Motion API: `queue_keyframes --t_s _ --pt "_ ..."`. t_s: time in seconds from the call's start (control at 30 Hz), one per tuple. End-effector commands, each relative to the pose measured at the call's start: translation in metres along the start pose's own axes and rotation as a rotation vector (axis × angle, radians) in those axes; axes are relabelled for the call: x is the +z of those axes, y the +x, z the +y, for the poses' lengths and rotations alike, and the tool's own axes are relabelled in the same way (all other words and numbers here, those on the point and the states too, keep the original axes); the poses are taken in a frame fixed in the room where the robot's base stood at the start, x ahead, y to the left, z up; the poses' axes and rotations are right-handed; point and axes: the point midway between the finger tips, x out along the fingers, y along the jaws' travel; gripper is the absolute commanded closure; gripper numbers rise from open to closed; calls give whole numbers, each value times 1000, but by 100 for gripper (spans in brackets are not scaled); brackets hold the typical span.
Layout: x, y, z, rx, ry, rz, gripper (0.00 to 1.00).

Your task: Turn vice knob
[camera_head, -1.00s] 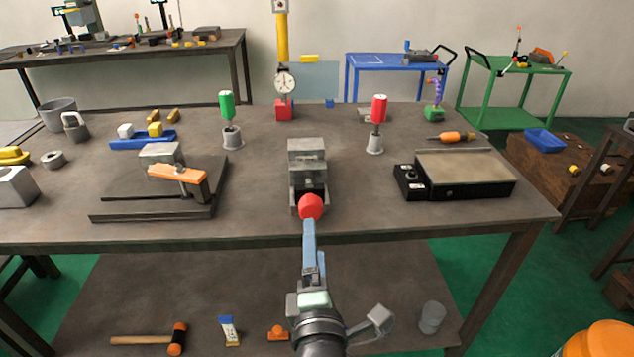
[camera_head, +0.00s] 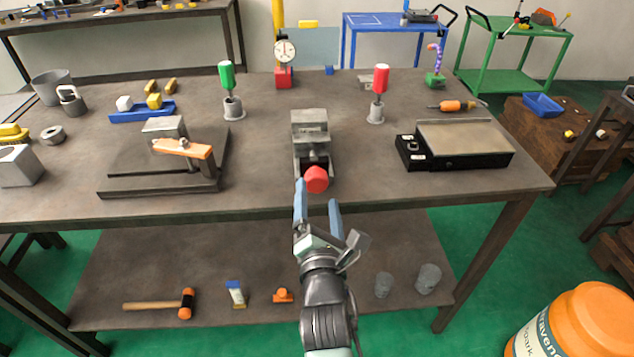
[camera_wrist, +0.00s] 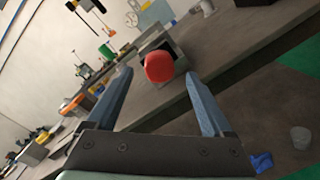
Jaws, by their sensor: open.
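The vice (camera_head: 312,135) is a grey metal block near the front middle of the workbench. Its red faceted knob (camera_head: 316,179) sticks out at the front, close to the bench edge. My gripper (camera_head: 318,196) is open, with its two blue fingers pointing at the knob from the front. In the head view the left fingertip is just left of the knob and the right fingertip is below and right of it. In the wrist view the red knob (camera_wrist: 159,66) shows between and beyond the fingertips (camera_wrist: 158,76). Nothing is held, and I cannot tell if a finger touches the knob.
An orange-handled clamp fixture (camera_head: 184,148) stands left of the vice, and a flat black-sided plate unit (camera_head: 465,145) stands right. Green (camera_head: 227,75) and red (camera_head: 381,79) handled tools stand behind. A lower shelf holds a mallet (camera_head: 160,305). The bench just around the knob is clear.

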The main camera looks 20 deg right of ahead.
Motion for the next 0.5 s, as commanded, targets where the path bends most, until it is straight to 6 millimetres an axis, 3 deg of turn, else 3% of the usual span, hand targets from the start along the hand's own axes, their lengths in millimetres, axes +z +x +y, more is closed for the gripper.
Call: queue_keyframes --t_s 0.2,0.5 --pt "-1 35 1 2 1 0 15" --pt "0 54 0 1 2 0 15"
